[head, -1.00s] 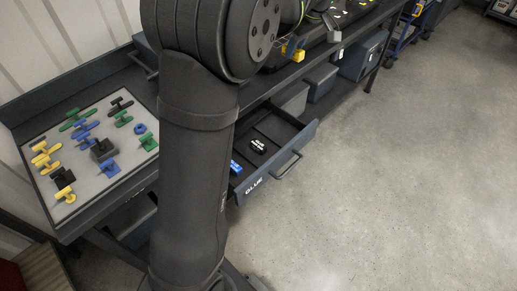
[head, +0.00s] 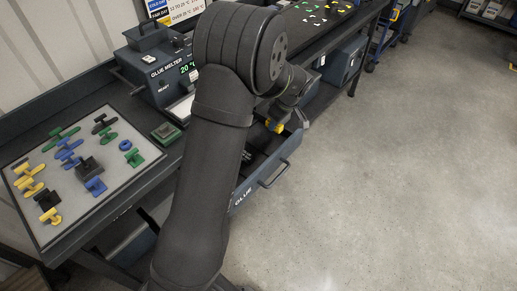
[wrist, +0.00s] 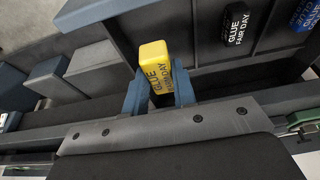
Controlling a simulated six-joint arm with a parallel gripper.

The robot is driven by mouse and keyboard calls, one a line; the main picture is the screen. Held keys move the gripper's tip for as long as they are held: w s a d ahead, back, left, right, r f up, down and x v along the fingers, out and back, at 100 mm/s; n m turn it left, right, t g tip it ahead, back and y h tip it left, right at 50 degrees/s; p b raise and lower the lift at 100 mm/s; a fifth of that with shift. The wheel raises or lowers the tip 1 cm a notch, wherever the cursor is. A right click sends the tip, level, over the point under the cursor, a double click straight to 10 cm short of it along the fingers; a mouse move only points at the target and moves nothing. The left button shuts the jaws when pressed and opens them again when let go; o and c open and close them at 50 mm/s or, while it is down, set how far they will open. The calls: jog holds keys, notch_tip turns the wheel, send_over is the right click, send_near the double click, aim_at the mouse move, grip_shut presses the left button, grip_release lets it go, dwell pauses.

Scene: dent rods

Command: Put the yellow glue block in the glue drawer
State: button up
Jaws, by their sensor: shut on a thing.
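My gripper (wrist: 158,92) is shut on the yellow glue block (wrist: 155,58), which reads "GLUE ... DAY" in the wrist view. In the head view the yellow block (head: 275,127) shows at the end of my arm, over the far part of the open glue drawer (head: 243,200). In the wrist view the drawer (wrist: 205,68) lies beneath, with a black block (wrist: 238,22) marked "GLUE FAIR DAY" and a blue block (wrist: 305,12) each in a compartment. The block appears above an empty compartment; its height over the floor is hard to tell.
The glue melter (head: 165,75) stands on the bench. A light board (head: 95,200) with several coloured tabs lies at the left. A green pad (head: 166,132) sits beside the board. The drawer's handle (head: 274,174) sticks out over open floor.

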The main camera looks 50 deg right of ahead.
aim_at(281, 126)
jog(key=shift+f, duration=4)
jog(key=shift+f, duration=0.1)
jog(key=o, duration=1)
jog(key=v, duration=1.2)
